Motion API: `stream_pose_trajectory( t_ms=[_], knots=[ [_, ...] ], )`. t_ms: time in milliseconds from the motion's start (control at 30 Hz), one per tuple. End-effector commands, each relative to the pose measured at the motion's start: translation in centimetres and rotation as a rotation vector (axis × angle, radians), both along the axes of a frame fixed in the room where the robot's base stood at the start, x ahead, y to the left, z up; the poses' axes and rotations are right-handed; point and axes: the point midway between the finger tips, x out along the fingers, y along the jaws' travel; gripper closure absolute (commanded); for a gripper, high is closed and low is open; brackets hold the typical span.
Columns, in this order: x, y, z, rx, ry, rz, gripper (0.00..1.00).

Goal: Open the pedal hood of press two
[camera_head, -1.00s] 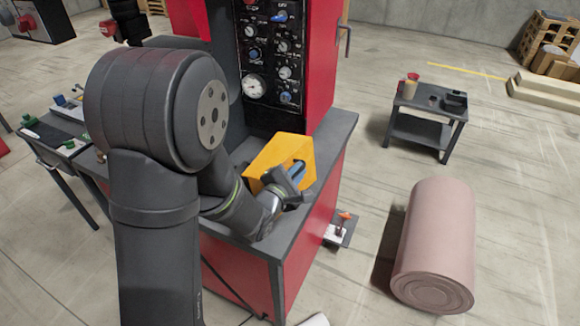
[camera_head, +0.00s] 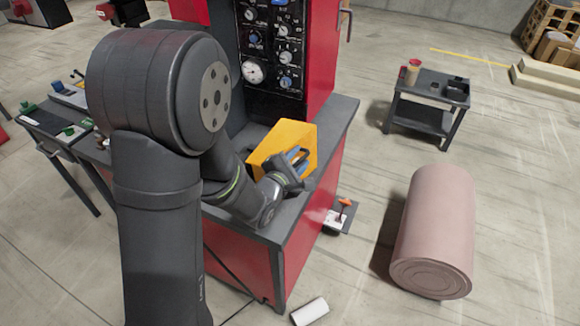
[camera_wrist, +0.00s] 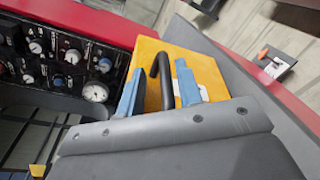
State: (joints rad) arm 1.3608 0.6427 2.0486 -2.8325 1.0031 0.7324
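A yellow box-shaped hood (camera_head: 279,138) sits on the grey top of the red press. It also shows in the wrist view (camera_wrist: 207,69), with a black bent handle (camera_wrist: 154,70) in front of it. My gripper (camera_head: 298,157) is at the hood's right front side. In the wrist view its two blue fingertips (camera_wrist: 158,84) stand apart, one on each side of the handle. The right finger is close to the handle; yellow shows between the left finger and the handle. Contact cannot be made out. My forearm hides part of the press top.
The press's gauge panel (camera_head: 272,45) rises behind the hood. A small plate with an orange-tipped lever (camera_head: 340,214) lies on the floor right of the press.

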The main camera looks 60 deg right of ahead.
Motion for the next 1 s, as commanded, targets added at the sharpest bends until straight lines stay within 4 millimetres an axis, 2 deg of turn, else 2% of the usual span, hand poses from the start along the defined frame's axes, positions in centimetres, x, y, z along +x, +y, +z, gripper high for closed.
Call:
stream_pose_trajectory(
  t_ms=[167, 500, 700, 833, 1000],
  knots=[
    [0.2, 2.2, 0.3, 0.0, 0.0, 0.001, 0.67],
    [0.7, 10.3, 1.4, 0.001, 0.0, 0.004, 0.67],
    [0.9, 14.5, 1.9, 0.003, 0.001, 0.005, 0.67],
    [1.0, 16.1, 2.2, 0.003, 0.0, 0.004, 0.67],
    [0.9, 17.1, 2.2, 0.003, 0.0, 0.003, 0.67]
  ],
)
